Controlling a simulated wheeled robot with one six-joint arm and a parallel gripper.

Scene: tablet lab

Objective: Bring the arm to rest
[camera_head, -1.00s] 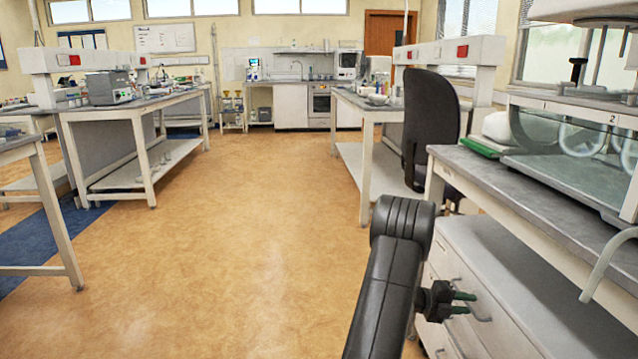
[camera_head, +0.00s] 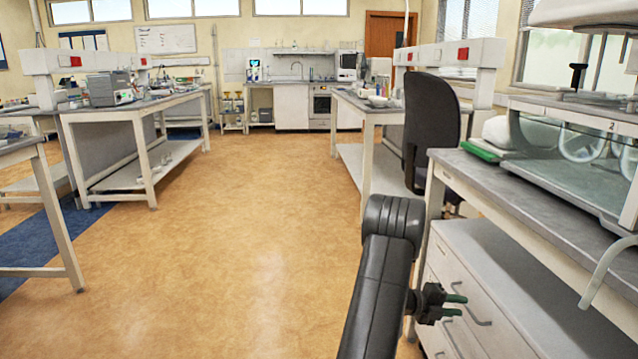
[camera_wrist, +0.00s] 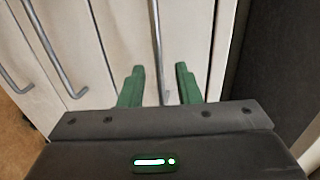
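My gripper (camera_head: 456,305) shows in the head view just right of my black arm, in front of the white drawer unit (camera_head: 455,265). In the wrist view my gripper (camera_wrist: 160,85) has its two green fingers apart, with nothing between them but a view of a drawer handle (camera_wrist: 157,50) beyond. The fingers look clear of the drawer fronts, though the exact gap is hard to judge. My arm is folded low in front of me, its black elbow at the lower middle of the head view.
A grey-topped bench (camera_head: 535,205) with a glass tank (camera_head: 575,155) stands close on the right. A black chair (camera_head: 431,120) is beyond it. Another bench (camera_head: 140,115) stands at the left. The tan floor (camera_head: 240,230) between is clear.

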